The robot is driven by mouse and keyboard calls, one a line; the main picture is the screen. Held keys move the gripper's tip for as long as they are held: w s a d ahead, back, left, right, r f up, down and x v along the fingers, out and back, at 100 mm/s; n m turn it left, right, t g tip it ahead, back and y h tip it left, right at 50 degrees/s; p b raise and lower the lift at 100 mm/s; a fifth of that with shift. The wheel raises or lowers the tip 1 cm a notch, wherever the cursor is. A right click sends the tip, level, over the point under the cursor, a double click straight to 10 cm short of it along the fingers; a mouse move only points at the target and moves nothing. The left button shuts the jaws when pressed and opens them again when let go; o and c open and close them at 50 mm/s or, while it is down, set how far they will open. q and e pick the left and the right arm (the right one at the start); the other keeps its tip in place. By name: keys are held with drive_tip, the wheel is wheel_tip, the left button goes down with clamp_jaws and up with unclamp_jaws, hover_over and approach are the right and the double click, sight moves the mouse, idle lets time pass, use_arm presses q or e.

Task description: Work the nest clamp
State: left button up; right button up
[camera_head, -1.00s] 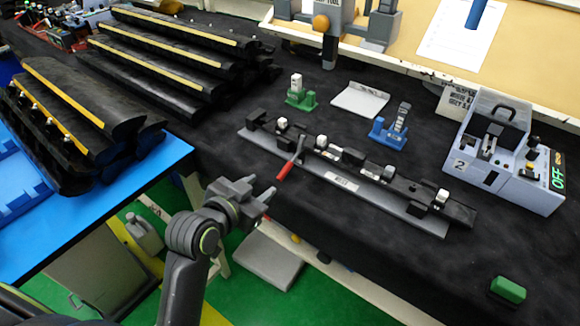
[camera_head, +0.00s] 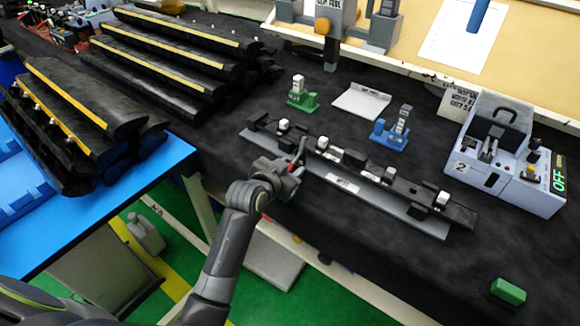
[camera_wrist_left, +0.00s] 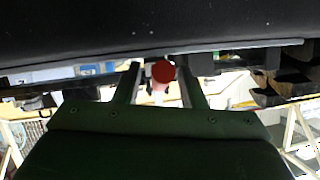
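The nest (camera_head: 342,184) is a long grey bar with black and white blocks along it, lying on the black-covered bench. My left gripper (camera_head: 291,172) is at the front edge of the nest, right at the handle. In the left wrist view, the handle's round red end (camera_wrist_left: 163,72) shows between the two fingers, with gaps on both sides. The left gripper is open. My right gripper is not in view.
A green clip (camera_head: 301,94) and a blue clip (camera_head: 392,128) stand behind the nest, with a grey plate (camera_head: 361,101) between them. A grey control box (camera_head: 511,155) showing OFF stands at right. A green block (camera_head: 508,291) lies at front right. Black trim parts (camera_head: 180,60) lie at left.

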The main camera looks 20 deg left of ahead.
use_arm(q)
drive_tip(key=shift+w+f, duration=0.1)
drive_tip(key=shift+w, duration=0.05)
clamp_jaws()
idle(0.4)
